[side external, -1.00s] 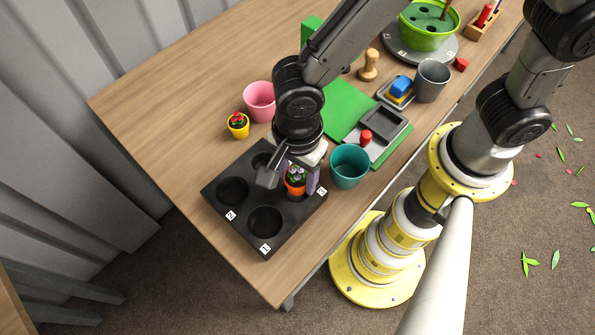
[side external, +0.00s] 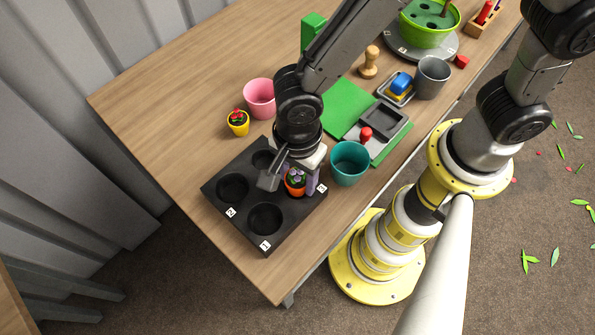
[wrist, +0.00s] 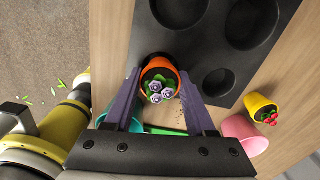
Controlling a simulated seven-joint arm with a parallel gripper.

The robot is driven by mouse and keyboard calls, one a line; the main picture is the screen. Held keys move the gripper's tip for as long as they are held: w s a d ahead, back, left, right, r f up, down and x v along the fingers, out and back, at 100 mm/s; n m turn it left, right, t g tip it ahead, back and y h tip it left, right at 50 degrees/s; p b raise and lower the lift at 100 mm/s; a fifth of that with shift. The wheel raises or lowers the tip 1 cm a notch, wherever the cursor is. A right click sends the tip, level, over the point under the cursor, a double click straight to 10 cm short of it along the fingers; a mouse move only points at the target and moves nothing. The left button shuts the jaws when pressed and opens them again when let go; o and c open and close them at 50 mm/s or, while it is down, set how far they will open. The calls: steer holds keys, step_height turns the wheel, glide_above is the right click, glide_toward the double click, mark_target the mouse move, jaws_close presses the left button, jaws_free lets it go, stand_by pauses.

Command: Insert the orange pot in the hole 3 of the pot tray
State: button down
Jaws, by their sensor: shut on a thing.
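The orange pot (side external: 295,191) holds a small plant with purple flowers; it also shows in the wrist view (wrist: 172,72). My gripper (side external: 302,180) is shut on it, with one purple finger on each side in the wrist view (wrist: 158,88). The pot is upright over the corner hole of the black pot tray (side external: 247,202) beside the right-hand number label (side external: 322,188), whose number is hard to read. The pot covers most of that hole, and I cannot tell how deep it sits. The tray's other holes are empty where visible; my gripper partly hides the rear one.
A teal pot (side external: 349,164) stands close to the right of my gripper. A yellow pot with a red plant (side external: 238,124) and a pink pot (side external: 260,98) stand behind the tray. A green mat (side external: 347,108) with small trays lies further right.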

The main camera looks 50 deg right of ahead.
mark_target(297, 170)
steer(key=shift+f, duration=0.45)
steer(key=shift+c, duration=0.7)
jaws_free()
step_height(297, 170, up, 14)
